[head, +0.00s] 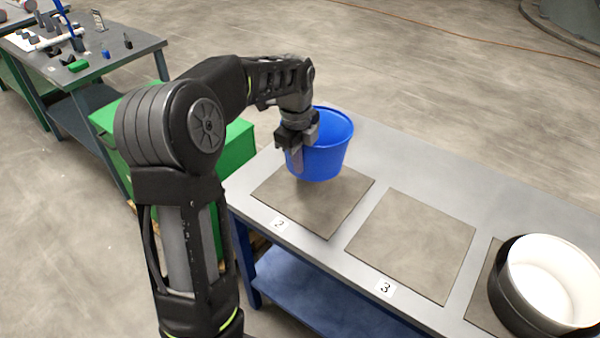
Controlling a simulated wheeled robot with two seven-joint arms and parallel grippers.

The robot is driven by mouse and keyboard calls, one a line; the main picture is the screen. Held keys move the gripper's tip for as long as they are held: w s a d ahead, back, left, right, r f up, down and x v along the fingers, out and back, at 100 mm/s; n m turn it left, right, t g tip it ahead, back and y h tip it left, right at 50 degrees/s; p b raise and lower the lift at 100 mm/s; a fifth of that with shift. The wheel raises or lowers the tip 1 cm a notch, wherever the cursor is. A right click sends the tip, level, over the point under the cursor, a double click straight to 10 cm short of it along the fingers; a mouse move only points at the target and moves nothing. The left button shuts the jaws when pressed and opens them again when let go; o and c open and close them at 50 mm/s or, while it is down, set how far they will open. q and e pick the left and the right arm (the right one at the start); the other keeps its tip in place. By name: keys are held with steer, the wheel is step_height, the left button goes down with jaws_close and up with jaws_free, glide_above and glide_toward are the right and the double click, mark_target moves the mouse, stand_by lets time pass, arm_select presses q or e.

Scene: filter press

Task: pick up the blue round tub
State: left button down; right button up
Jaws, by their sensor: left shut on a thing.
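The blue round tub (332,150) is upright at the far left part of the grey table, over the mat marked 2 (325,212). My left gripper (297,160) is shut on the near left side of its wall. The tub's base seems to be a little above the mat, though I cannot tell the gap exactly. The inside of the tub shows only in part. My right gripper is not in view.
The grey table (420,165) also has an empty mat marked 3 (420,245) and a black tub with a white inside (548,285) at the right. A green box (238,140) stands left of the table. Another bench (110,60) with small items is at the far left.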

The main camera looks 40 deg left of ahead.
arm_select(q)
steer(key=shift+r, duration=0.1)
stand_by(0.6)
steer(key=w+d+f+n, duration=0.1)
steer(key=d+f+n, duration=0.1)
steer(key=d+n, duration=0.6)
steer(key=w+d+f+n+g+y, duration=0.1)
steer(key=d+f+n, duration=0.2)
steer(key=d+n, duration=0.6)
steer(key=d, duration=0.4)
steer(key=shift+w, duration=0.15)
steer(key=shift+d, duration=0.1)
